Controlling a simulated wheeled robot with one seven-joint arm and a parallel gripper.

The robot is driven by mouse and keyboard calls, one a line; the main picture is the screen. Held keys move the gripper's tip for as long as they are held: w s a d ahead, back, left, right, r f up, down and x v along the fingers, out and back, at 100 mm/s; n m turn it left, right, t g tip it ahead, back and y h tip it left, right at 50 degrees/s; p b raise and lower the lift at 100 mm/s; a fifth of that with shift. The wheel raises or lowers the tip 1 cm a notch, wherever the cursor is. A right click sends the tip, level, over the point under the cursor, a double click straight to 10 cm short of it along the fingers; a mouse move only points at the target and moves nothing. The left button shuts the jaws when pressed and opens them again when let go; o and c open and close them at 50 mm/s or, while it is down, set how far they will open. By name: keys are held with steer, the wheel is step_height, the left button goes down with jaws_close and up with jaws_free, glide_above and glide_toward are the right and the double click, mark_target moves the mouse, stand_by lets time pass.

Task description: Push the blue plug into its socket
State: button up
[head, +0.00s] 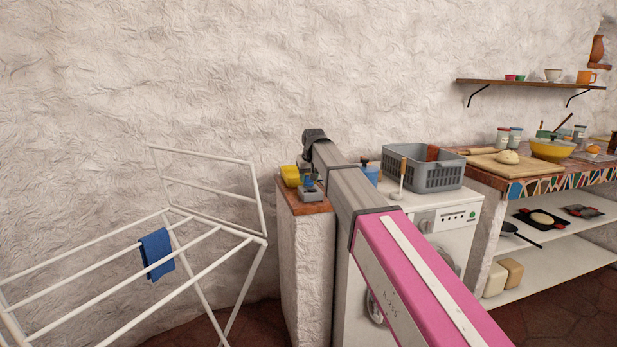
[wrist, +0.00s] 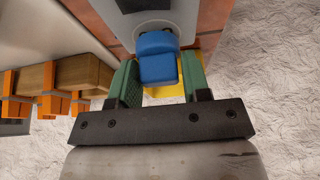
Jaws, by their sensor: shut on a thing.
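The blue plug (wrist: 157,68) is between the green fingertips of my gripper (wrist: 160,78) in the wrist view. My gripper is shut on it. The plug's far end overlaps the near edge of the grey socket block (wrist: 185,18), beside a dark round opening; how deep it sits cannot be told. In the head view the plug (head: 308,183) shows small and blue just above the grey socket block (head: 312,195), on a tiled ledge. My fingers are hard to make out there.
A yellow object (head: 290,176) stands left of the socket on the tiled ledge (head: 292,203); yellow also shows behind the plug in the wrist view. A rough white wall (head: 230,90) rises behind. A grey basket (head: 435,178) stands right, and a white drying rack (head: 205,238) left.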

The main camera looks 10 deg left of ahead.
steer(key=shift+f, duration=0.35)
steer(key=o, duration=0.9)
steer(key=shift+o, duration=0.2)
steer(key=shift+r, duration=0.1)
